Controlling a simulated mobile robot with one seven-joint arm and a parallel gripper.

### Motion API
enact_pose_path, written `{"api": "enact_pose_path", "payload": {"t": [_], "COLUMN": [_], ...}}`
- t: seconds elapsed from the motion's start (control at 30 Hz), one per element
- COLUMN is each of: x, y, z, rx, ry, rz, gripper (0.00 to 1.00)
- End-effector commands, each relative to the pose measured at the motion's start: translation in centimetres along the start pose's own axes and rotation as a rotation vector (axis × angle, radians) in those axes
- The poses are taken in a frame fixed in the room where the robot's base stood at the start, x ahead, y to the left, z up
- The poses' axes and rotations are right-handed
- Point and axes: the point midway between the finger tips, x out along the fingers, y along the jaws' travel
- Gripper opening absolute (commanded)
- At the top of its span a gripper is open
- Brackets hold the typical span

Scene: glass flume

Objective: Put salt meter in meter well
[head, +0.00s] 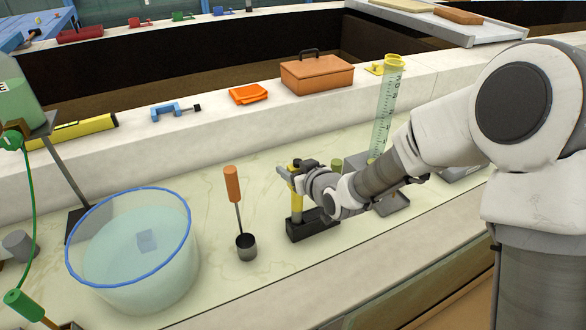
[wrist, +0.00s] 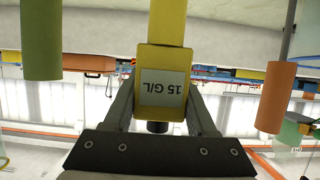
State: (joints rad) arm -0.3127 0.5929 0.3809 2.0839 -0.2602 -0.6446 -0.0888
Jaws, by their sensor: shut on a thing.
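The yellow salt meter (head: 297,189) stands upright in the head view. In the wrist view the meter (wrist: 166,60) runs between my fingers, with a "15 G/L" display on its head. My gripper (head: 292,172) is shut on the upper part of the meter. A black block (head: 314,226), which looks like the meter well, sits on the counter right below. The meter's lower end meets the block's left part; I cannot tell whether it is in the hole or just above or behind it.
A blue-rimmed glass basin of water (head: 190,240) and an orange-handled metal cup (head: 246,246) stand to the left. A tall graduated cylinder (head: 385,110) stands behind my arm. An orange box (head: 316,76) and a blue clamp (head: 174,112) lie on the ledge.

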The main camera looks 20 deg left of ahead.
Motion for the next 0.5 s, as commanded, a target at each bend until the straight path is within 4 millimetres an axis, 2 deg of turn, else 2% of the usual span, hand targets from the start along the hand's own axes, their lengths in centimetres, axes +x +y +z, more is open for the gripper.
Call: {"api": "enact_pose_path", "payload": {"t": [0.2,0.23,0.4,0.5], "x": [0.11,0.10,0.11,0.11], "y": [0.00,0.00,0.00,-0.01], "z": [0.18,0.25,0.25,0.26], "rx": [0.000,0.000,0.000,0.000], "ry": [0.002,0.000,0.000,0.000], "rz": [0.000,0.000,0.000,0.000], "gripper": [0.00,0.59,0.87,0.87]}}
